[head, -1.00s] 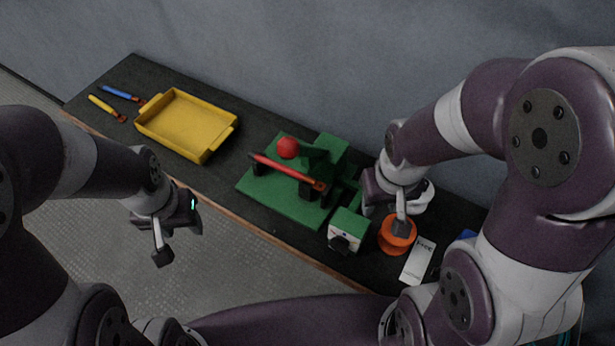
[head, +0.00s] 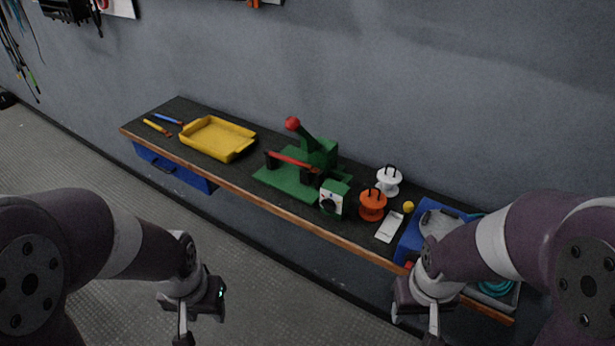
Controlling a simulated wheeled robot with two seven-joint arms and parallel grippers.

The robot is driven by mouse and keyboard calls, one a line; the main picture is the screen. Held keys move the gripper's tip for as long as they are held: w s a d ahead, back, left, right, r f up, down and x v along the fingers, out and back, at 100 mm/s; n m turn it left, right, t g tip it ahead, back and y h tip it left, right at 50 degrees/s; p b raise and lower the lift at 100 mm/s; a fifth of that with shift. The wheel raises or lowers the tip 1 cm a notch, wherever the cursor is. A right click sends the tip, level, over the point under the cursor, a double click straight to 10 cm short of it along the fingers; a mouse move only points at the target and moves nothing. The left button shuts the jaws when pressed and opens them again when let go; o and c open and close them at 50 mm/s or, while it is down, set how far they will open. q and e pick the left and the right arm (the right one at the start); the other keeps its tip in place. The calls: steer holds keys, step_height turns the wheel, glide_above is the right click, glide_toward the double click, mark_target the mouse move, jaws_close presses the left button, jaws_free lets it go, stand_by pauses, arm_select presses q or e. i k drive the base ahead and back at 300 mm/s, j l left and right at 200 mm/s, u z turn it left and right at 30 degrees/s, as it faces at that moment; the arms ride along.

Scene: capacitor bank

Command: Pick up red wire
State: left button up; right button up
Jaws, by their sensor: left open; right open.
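The red wire (head: 292,160) appears as a short, straight red piece lying across the black posts of a green fixture (head: 270,181), near the middle of the bench. My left gripper (head: 203,316) is open and empty, low in front of the bench and left of the fixture. My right gripper (head: 418,318) is open and appears empty, low at the bench's front edge, right of the fixture. Both grippers are well apart from the red wire. Their lower fingers run near the bottom edge of the view.
A red-knobbed lever (head: 293,124) rises behind the red wire. A yellow tray (head: 215,153) and blue (head: 168,119) and yellow (head: 155,127) pieces lie left. A dial box (head: 333,199), orange spool (head: 372,206), white spool (head: 388,183) and blue bin (head: 411,238) stand right.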

mark_target(268, 152)
steer(key=i+j+z, duration=0.15)
steer(key=z, duration=0.3)
steer(key=i+j+z, duration=0.15)
steer(key=j+z, duration=0.15)
steer(key=z, duration=0.15)
steer(key=i+j+z, duration=0.1)
steer(key=j+z, duration=0.15)
steer(key=z, duration=0.2)
steer(key=j+z, duration=0.35)
steer(key=z, duration=0.15)
steer(key=j, duration=1.85)
steer(key=i+j, duration=0.1)
steer(key=j, duration=1.8)
